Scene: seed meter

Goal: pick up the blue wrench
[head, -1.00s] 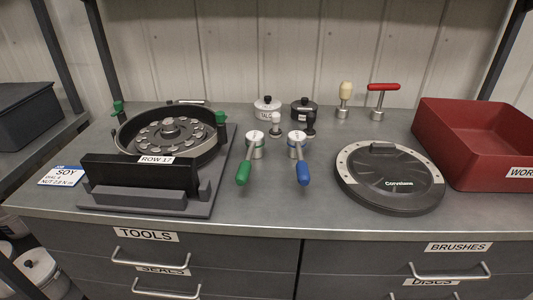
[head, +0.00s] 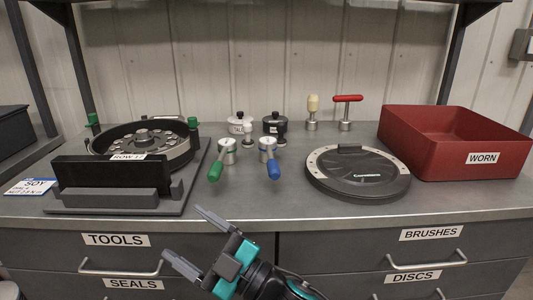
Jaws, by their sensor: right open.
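The blue wrench (head: 272,163) stands on the grey bench top near the middle, its blue handle tilted down toward the front edge. A similar green-handled wrench (head: 217,165) stands just left of it. My right gripper (head: 182,236) is in front of the bench, low in the picture, with its two fingers spread and pointing left. It is empty and apart from the blue wrench, below and to the left of it in the picture. My left gripper is not in view.
The seed meter (head: 115,197) stands on the left. A round dark lid (head: 330,184) lies right of the wrenches, with a red bin (head: 405,150) beyond. White (head: 240,124) and black (head: 283,123) pots stand behind.

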